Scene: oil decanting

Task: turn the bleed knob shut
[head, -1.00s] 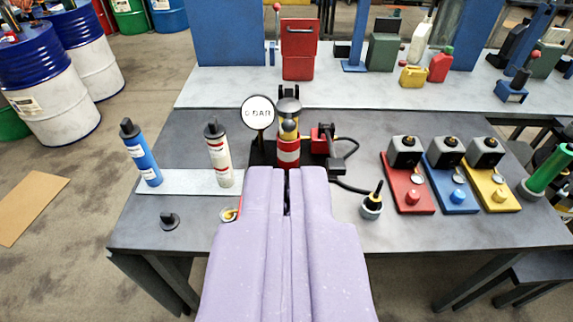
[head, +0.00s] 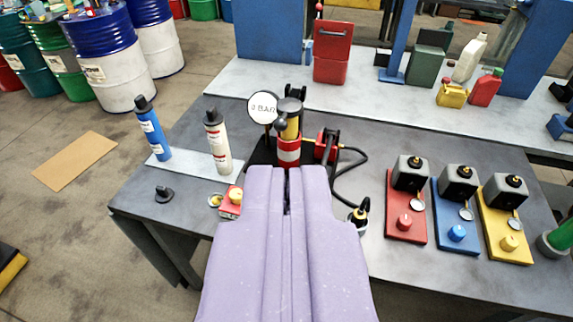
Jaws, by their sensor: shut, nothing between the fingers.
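My gripper (head: 287,178), lilac, is shut and empty, pointing forward over the near part of the grey bench. Just beyond its tips stands a pump-like unit with a red-and-white banded body (head: 289,150), a yellow section and a dark top (head: 289,106). A round white gauge (head: 263,108) marked BAR stands at its left. A small red block with a yellow knob-like top (head: 235,196) sits left of my fingers, partly behind them. I cannot tell which part is the bleed knob, or whether my fingertips touch the unit.
A blue tube (head: 153,133) and a white tube (head: 217,145) stand upright on a pale plate at left. A black cap (head: 163,194) lies nearby. A black hose (head: 350,180) curves at right. Red (head: 405,208), blue (head: 451,222) and yellow (head: 500,234) stations stand farther right.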

